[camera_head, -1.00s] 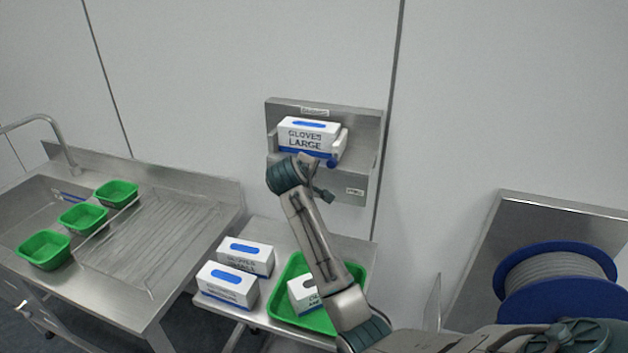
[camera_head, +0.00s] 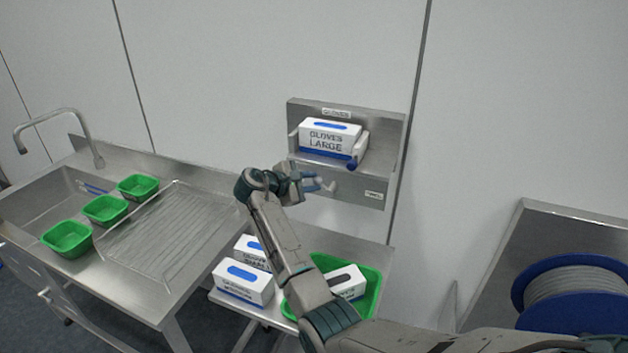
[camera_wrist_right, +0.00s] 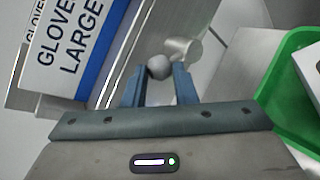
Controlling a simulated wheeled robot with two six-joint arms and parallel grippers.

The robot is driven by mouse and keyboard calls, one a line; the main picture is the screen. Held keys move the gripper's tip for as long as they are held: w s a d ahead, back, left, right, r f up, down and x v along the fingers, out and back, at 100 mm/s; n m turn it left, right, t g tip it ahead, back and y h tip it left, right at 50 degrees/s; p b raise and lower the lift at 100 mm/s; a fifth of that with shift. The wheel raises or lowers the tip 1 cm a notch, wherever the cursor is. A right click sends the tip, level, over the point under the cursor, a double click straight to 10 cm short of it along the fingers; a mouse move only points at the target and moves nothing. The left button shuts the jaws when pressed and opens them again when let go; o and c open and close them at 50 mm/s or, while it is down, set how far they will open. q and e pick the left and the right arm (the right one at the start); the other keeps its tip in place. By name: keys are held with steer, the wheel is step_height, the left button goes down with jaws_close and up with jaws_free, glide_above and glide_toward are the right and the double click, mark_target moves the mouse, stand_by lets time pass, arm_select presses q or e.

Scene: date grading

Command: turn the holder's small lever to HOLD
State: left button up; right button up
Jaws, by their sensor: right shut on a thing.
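The steel glove holder (camera_head: 297,112) is on the wall and carries a white-and-blue GLOVES LARGE box (camera_head: 331,138). Its small lever shows below the box as a pale hub (camera_head: 329,187). In the right wrist view the lever has a grey ball knob (camera_wrist_right: 159,67) and a round hub behind it. My right gripper (camera_head: 312,184) is at the lever, with its blue fingers (camera_wrist_right: 159,82) shut on the ball knob from both sides. The lever's arm is mostly hidden, and no HOLD marking is readable. My left gripper is not in view.
A side table below holds white glove boxes (camera_head: 242,283) and a green tray (camera_head: 374,281) with another box. A sink counter with green bowls (camera_head: 68,238) is at left. A blue hose reel (camera_head: 572,292) is at right.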

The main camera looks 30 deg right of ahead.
steer(key=shift+w+a+f+n+g+h+b, duration=0.15)
steer(key=shift+f+n+h+b, duration=0.1)
steer(key=shift+f+n+h, duration=0.6)
steer(key=shift+w+a+f+n+g+h+b, duration=0.1)
steer(key=shift+w+f+n+g+h+b, duration=0.2)
steer(key=shift+n+h, duration=0.5)
steer(key=shift+w+a+f+n+g+h+b, duration=0.1)
steer(key=shift+f+n+h+b, duration=0.15)
steer(key=shift+f+n+h, duration=0.65)
steer(key=shift+r+n+y, duration=0.15)
steer(key=shift+n+y, duration=0.1)
steer(key=shift+n, duration=0.1)
steer(key=o, duration=0.7)
steer(key=shift+o, duration=1.4)
steer(key=shift+d, duration=0.1)
